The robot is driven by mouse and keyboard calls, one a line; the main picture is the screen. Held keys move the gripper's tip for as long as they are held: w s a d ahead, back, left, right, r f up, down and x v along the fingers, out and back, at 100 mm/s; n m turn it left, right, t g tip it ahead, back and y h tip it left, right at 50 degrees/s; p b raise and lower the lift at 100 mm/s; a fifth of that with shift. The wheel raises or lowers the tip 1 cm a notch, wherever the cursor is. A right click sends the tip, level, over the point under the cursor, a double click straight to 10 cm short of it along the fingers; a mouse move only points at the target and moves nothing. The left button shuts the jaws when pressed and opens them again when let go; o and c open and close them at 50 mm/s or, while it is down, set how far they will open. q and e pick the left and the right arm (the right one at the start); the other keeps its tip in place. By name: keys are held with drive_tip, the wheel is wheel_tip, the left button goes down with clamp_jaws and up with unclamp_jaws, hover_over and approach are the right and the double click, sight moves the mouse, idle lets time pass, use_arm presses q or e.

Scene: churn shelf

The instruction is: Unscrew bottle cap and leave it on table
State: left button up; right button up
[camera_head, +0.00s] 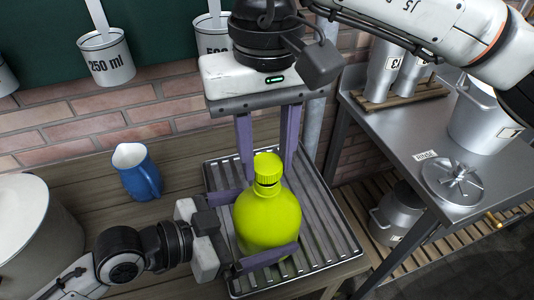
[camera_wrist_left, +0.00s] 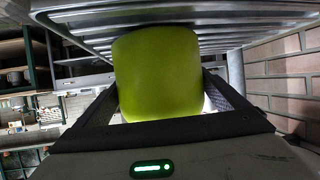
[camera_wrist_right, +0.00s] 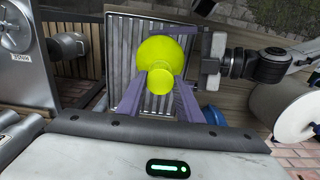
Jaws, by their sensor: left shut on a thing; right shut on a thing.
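A yellow-green bottle (camera_head: 268,220) stands upright on a ribbed metal tray (camera_head: 330,225). Its ribbed yellow-green cap (camera_head: 267,165) sits at the top of the neck, with a thin dark line below it. My left gripper (camera_head: 248,226) comes from the left and is shut on the bottle's body, one finger on each side. The body also fills the middle of the left wrist view (camera_wrist_left: 157,75). My right gripper (camera_head: 267,160) points down from above and is shut on the cap. The cap shows between its purple fingers in the right wrist view (camera_wrist_right: 159,82).
A blue jug (camera_head: 137,172) stands on the wooden table (camera_head: 95,190), left of the tray. A large pale pot (camera_head: 35,235) is at far left. Measuring cups (camera_head: 106,66) hang on the back wall. A metal table (camera_head: 400,135) with cans is at right. Table space near the jug is clear.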

sight(267, 164)
drive_tip(key=shift+r, duration=1.85)
use_arm(q)
drive_tip(key=o, duration=1.8)
